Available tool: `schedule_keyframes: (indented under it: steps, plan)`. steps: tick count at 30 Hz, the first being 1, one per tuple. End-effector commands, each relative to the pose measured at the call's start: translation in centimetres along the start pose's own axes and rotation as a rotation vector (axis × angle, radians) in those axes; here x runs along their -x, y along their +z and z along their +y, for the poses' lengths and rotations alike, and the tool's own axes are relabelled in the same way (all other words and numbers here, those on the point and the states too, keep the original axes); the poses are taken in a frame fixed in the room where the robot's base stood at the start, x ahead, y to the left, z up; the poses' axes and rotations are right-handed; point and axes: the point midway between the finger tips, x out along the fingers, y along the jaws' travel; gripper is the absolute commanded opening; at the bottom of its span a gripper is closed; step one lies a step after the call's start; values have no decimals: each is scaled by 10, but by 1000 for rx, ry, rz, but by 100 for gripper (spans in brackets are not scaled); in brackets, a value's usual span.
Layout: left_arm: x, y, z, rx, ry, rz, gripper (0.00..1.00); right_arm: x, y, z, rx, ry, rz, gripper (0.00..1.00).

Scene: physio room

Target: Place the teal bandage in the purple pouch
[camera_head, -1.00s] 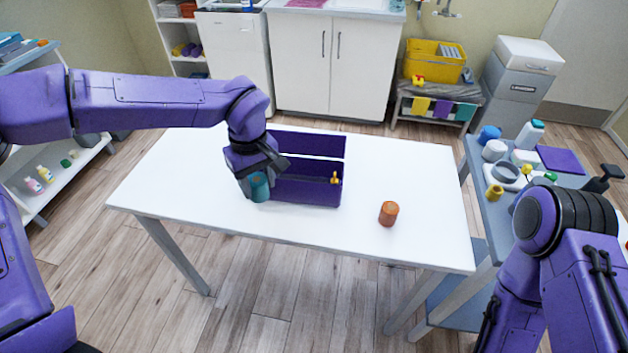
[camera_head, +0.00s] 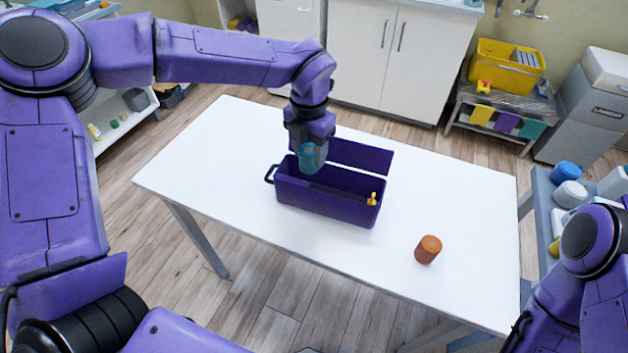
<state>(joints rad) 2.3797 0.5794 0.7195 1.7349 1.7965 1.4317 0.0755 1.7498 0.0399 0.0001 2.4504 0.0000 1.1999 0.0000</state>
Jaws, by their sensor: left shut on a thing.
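The purple pouch (camera_head: 325,204) is an open box with a raised back flap, standing on the white table. A black handle shows at its left end and a small yellow clip at its right end. My left gripper (camera_head: 311,152) points down over the pouch's left part, shut on the teal bandage (camera_head: 312,160), a roll. The bandage is at about the height of the pouch's opening; I cannot tell how far it reaches inside. The fingers partly hide the bandage. My right arm shows at the lower right, but its gripper is out of the picture.
An orange-brown roll (camera_head: 428,249) stands on the white table (camera_head: 230,160), right of the pouch. The table's left part is clear. A side table with blue and white items (camera_head: 568,190) stands at the right, and a yellow bin (camera_head: 507,66) is at the back.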

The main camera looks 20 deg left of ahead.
Motion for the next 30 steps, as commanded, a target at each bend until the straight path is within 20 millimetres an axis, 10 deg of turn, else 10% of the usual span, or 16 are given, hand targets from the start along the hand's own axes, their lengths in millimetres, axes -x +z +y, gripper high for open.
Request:
schedule_keyframes:
  steps: [15,27,28,30]
  plan:
    - [-95,-2,2,1,0,2,18,5,-2,0,0,0,1,43]
    - [-102,-1,2,2,0,0,18,2,-1,0,0,0,1,43]
    - [-101,-1,2,2,0,-1,58,3,-2,0,0,0,1,43]
    - [-101,-1,2,1,0,-1,73,4,-2,0,0,0,1,43]
